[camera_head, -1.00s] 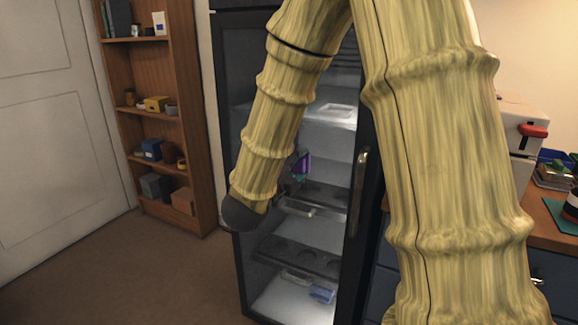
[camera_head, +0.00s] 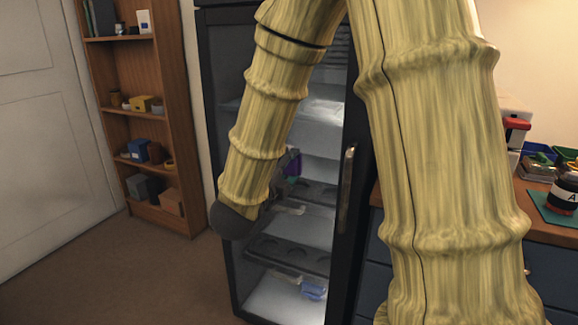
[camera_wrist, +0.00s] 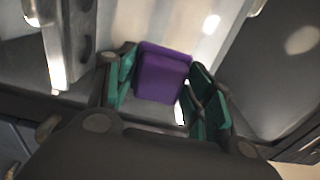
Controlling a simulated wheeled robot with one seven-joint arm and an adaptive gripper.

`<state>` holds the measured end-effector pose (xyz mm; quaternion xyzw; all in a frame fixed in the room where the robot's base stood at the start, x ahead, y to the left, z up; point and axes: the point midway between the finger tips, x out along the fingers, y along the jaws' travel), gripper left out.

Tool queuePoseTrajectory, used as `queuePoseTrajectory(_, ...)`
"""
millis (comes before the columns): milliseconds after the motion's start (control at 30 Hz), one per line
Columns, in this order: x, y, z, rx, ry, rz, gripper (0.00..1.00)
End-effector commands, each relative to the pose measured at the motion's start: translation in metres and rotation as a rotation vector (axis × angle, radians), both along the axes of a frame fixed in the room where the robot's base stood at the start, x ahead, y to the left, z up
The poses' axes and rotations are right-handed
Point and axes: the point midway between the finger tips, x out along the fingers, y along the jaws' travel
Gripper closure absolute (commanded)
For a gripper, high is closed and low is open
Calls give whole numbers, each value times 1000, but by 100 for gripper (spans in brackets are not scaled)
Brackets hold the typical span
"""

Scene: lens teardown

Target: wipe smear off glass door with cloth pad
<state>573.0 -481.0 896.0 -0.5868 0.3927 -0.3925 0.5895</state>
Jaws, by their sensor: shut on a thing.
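The glass door (camera_head: 338,250) belongs to a tall dark-framed cabinet with lit shelves and a vertical handle (camera_head: 347,188). My gripper (camera_wrist: 165,78) has green finger pads and is shut on a purple cloth pad (camera_wrist: 163,70). In the head view the purple pad (camera_head: 294,166) shows as a small patch in front of the glass, beside my forearm, which hides most of my gripper. I cannot tell whether the pad touches the glass. A pale patch (camera_wrist: 302,40) shows at the right in the wrist view; I cannot tell whether it is the smear or a reflection.
A wooden shelf unit (camera_head: 150,118) with small items stands left of the cabinet, near a white door (camera_head: 40,130). A counter (camera_head: 545,225) with trays and small objects is at the right. The brown floor (camera_head: 130,280) at front left is clear.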

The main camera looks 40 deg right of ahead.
Motion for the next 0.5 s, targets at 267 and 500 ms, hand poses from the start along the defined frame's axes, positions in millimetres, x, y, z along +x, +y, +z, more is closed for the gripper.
queuePoseTrajectory(267, -8, 20, -1, -1, 1, 1, 66)
queuePoseTrajectory(500, -14, 31, 0, 0, 0, -1, 66)
